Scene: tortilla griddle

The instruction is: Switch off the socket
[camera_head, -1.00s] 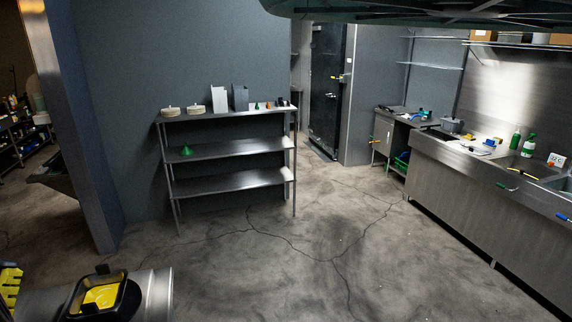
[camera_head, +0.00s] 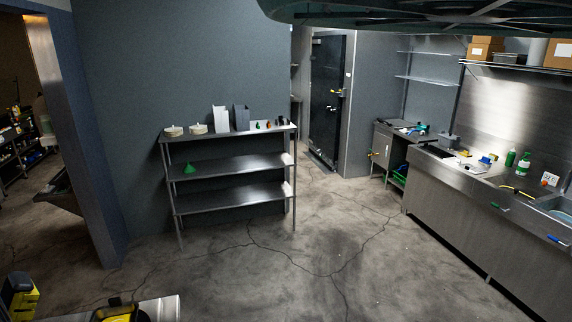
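I cannot make out a socket for certain in the head view. A small white plate with an orange mark (camera_head: 549,179) stands by the wall behind the sink at the far right. It is too small to tell what it is. My gripper is not recognisable in this view.
A steel rack (camera_head: 235,199) stands against the grey wall. A long steel sink counter (camera_head: 455,205) runs along the right, with a green-and-white bottle (camera_head: 523,164). A dark door (camera_head: 326,100) is at the back. Yellow-and-black items (camera_head: 22,298) sit at lower left. The middle floor is clear.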

